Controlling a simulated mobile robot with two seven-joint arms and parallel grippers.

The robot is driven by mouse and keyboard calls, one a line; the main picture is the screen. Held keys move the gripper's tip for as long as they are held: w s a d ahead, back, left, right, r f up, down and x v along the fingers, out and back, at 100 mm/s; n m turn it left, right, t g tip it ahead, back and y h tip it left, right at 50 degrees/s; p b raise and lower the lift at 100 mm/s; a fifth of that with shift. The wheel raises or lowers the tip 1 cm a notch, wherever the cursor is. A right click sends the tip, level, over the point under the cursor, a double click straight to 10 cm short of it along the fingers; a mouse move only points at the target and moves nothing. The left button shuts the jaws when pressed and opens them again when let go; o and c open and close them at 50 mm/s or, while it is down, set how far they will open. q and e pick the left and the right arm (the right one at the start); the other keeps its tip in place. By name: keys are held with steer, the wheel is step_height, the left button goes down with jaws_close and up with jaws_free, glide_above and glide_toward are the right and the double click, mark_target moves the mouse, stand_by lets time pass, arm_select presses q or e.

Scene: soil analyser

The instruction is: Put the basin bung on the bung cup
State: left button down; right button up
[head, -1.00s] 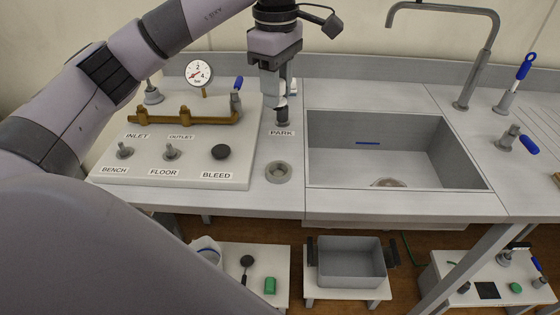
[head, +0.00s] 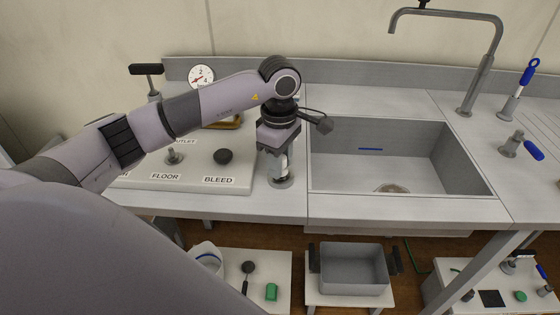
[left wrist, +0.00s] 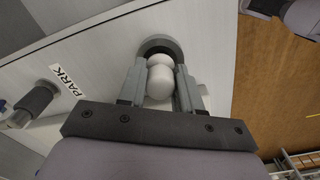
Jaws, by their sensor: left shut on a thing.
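My left gripper (head: 281,168) is shut on the basin bung (left wrist: 161,82), a white piece with a rounded top, as the left wrist view shows. The bung cup (head: 282,183) is a grey round cup on the bench, left of the sink. In the left wrist view the cup's rim (left wrist: 151,43) shows just past the fingertips, with the bung's far end over or within it. I cannot tell whether the bung rests in the cup. In the head view the gripper stands upright right above the cup and hides part of it.
The sink basin (head: 470,184) lies to the right, with a drain and a blue strip inside. The valve board (head: 140,183) with its labels and gauge is on the left. The PARK label (left wrist: 68,81) and a grey post (left wrist: 36,103) are close by. Bench clear in front.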

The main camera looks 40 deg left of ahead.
arm_select(q)
steer(key=shift+f, duration=0.35)
steer(key=c, duration=0.8)
jaws_free()
steer(key=shift+f, duration=0.1)
step_height(320, 180, up, 12)
steer(key=shift+r+b, duration=0.15)
steer(key=shift+b, duration=0.35)
steer(key=shift+s, duration=0.15)
